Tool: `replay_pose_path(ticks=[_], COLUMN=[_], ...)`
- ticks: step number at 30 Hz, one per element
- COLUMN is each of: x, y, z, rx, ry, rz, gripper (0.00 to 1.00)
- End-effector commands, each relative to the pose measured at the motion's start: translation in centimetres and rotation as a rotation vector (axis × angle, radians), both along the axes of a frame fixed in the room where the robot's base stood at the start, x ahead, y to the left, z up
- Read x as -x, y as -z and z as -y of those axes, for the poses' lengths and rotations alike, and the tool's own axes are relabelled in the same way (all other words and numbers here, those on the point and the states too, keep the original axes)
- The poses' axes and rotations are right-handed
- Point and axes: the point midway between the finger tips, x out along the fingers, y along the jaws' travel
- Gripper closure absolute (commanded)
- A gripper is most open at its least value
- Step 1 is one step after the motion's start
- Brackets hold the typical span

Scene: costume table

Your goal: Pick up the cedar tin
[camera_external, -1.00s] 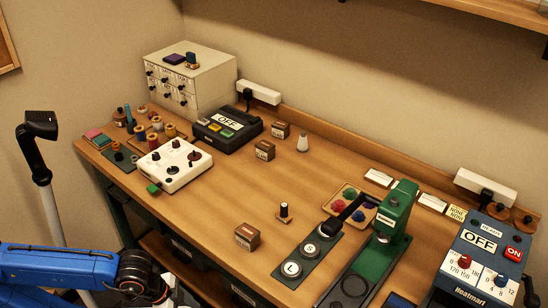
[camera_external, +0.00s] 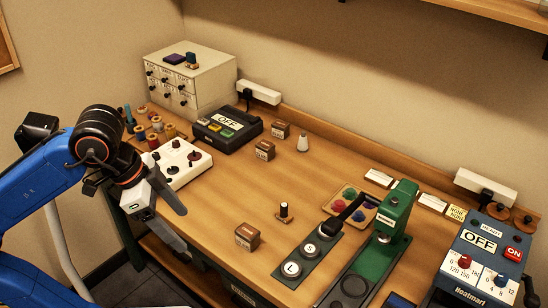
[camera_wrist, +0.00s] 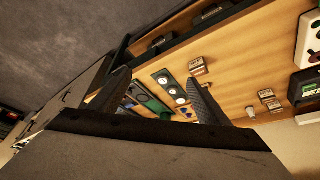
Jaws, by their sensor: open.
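Three small brown tins with pale labels stand on the table; I cannot read which is cedar. One tin (camera_external: 247,236) is near the front edge; it seems to be the nearest tin (camera_wrist: 197,66) in the wrist view. The other two, a tin (camera_external: 265,150) and a tin (camera_external: 280,130), stand farther back by the black OFF box. My gripper (camera_external: 190,235) is open and empty at the table's front edge, left of the near tin and apart from it. Its two fingers (camera_wrist: 158,92) show spread in the wrist view.
A white panel with knobs (camera_external: 185,170) is behind my gripper. A small black-capped knob (camera_external: 284,212), a dark plate with L and S buttons (camera_external: 300,258) and a green press (camera_external: 396,215) stand right of the near tin. The middle of the table is clear.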

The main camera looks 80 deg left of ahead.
Motion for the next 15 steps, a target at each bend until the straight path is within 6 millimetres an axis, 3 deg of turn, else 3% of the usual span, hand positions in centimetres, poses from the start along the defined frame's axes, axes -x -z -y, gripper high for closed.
replay_pose_path(ticks=[8, 15], x=[-7.5, -14.4], y=[-4.0, -6.7], z=[-4.1, -10.0], rx=[0.0, 0.0], ry=[-0.117, -0.233], rz=[-0.003, -0.005], gripper=[0.3, 0.3])
